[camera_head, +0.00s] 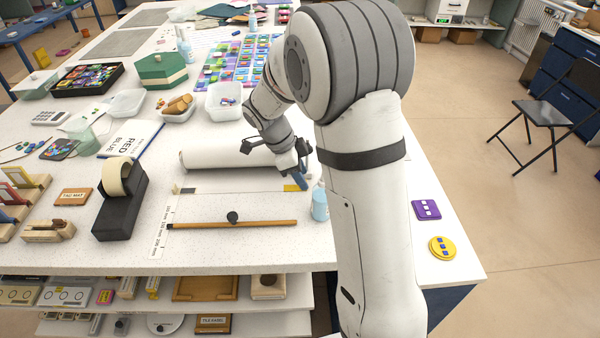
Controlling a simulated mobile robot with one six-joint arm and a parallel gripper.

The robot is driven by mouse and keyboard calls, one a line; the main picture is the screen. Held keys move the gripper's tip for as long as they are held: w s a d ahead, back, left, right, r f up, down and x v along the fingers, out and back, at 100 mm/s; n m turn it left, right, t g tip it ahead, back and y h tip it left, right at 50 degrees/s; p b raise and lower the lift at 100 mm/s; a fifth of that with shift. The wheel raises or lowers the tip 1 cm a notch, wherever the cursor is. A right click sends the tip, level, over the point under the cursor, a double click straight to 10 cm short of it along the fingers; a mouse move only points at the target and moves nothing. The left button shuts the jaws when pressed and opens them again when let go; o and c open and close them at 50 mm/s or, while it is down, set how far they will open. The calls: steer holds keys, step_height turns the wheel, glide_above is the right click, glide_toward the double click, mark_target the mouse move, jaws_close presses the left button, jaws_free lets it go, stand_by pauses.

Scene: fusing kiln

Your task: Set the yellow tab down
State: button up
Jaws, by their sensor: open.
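The small yellow tab (291,188) lies at the right end of a thin straight line on the white worktop. A small greyish tab (176,189) is at the line's left end. My gripper (302,183) points down just right of the yellow tab, with its blue fingers low over the worktop. It is open. Whether a finger touches the tab cannot be told at this size, and my arm hides the area to the right.
A white roll (215,154) lies behind the line. A wooden rod with a dark knob (232,217) lies in front. A black tape dispenser (120,205) stands left. The front worktop strip (240,250) is clear.

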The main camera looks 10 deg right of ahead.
mark_target(285, 188)
steer(key=shift+s+p, duration=0.15)
steer(key=shift+p, duration=0.4)
steer(key=v, duration=1.1)
steer(key=s+d+n+t+y, duration=0.1)
steer(key=s+d+n+y, duration=0.1)
steer(key=s+n, duration=0.8)
steer(key=s+d+r+n+t+y, duration=0.1)
steer(key=s+d+n+t+y, duration=0.1)
steer(key=s+n, duration=0.8)
steer(key=shift+s+t, duration=0.3)
steer(key=shift+s, duration=0.8)
